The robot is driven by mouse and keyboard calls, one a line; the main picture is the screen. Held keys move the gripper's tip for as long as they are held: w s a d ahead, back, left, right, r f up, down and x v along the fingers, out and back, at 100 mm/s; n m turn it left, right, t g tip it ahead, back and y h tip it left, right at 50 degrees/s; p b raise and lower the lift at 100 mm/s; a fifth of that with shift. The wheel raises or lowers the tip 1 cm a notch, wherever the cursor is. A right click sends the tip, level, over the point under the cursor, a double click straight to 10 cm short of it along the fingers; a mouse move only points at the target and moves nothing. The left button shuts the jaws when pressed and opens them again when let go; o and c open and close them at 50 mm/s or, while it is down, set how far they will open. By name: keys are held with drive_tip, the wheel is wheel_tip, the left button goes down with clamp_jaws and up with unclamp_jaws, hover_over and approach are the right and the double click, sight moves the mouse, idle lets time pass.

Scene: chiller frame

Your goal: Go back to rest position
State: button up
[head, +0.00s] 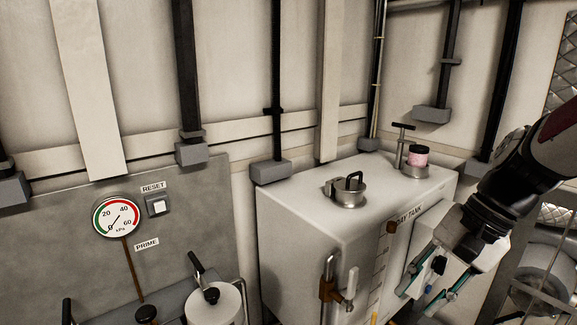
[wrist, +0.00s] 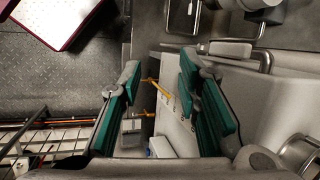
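My gripper (head: 418,301) is at the right of the head view, in front of the right part of the white day tank (head: 300,220). Its fingers point down and to the left, with teal pads. In the wrist view my gripper (wrist: 158,78) shows its two fingers well apart with nothing held between them. Beyond the gap, the wrist view shows a pale surface with a yellow part (wrist: 163,92). I cannot tell how far the fingers are from the tank.
A lidded filler cap (head: 347,190) and a pink-labelled jar (head: 417,157) are on top of the tank. A pipe with a valve (head: 330,287) stands at its front. A gauge (head: 117,217) and reset switch (head: 158,205) are on the left panel. Wire racking (wrist: 45,142) shows lower left.

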drive_tip(key=s+r+n+t+h, duration=0.1)
drive_tip(key=s+r+n+h, duration=0.1)
drive_tip(key=s+n, duration=0.2)
drive_tip(key=s+a+r+n+t+h+p, duration=0.1)
drive_tip(key=s+r+n+t+h, duration=0.1)
drive_tip(key=s, duration=0.7)
drive_tip(key=r+n, duration=0.1)
drive_tip(key=n, duration=0.1)
drive_tip(key=shift+s+a+r+n+t+h, duration=0.25)
drive_tip(key=shift+s+n+t+h, duration=0.05)
drive_tip(key=shift+s+n+h, duration=0.1)
